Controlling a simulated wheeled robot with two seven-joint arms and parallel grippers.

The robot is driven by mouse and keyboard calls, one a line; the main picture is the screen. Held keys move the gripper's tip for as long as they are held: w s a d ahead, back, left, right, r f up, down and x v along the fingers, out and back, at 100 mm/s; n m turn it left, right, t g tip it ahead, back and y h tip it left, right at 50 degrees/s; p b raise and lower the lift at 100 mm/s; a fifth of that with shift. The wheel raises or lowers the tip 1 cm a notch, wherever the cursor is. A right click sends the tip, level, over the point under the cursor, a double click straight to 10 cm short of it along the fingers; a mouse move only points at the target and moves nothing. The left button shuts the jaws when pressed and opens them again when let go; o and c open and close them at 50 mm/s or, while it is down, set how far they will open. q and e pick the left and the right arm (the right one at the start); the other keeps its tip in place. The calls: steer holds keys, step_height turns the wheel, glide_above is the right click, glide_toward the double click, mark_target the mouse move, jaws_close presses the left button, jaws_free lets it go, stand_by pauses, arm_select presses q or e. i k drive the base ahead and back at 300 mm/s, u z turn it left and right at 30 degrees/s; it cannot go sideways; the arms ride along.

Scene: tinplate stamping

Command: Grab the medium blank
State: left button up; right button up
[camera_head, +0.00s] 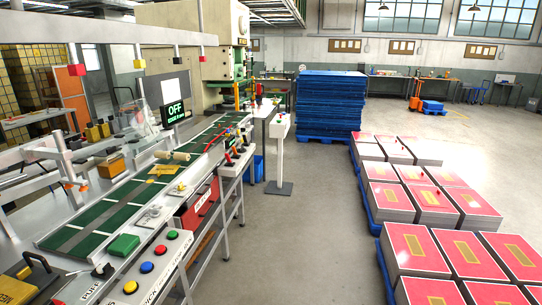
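I cannot tell which thing is the medium blank. Stacks of flat red-topped sheets (410,250) with tan rectangles lie on blue pallets at the right. A tall stack of blue sheets (330,100) stands behind them on a blue pallet. Neither of my grippers shows in the head view.
A row of coloured buttons (146,267) and a green block (123,245) sit at the conveyor's near end. A white post (279,150) stands beside the conveyor. The grey floor (300,240) between conveyor and pallets is clear.

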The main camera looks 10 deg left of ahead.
mark_target(163, 169)
steer(key=i, duration=2.6)
steer(key=u, duration=0.35)
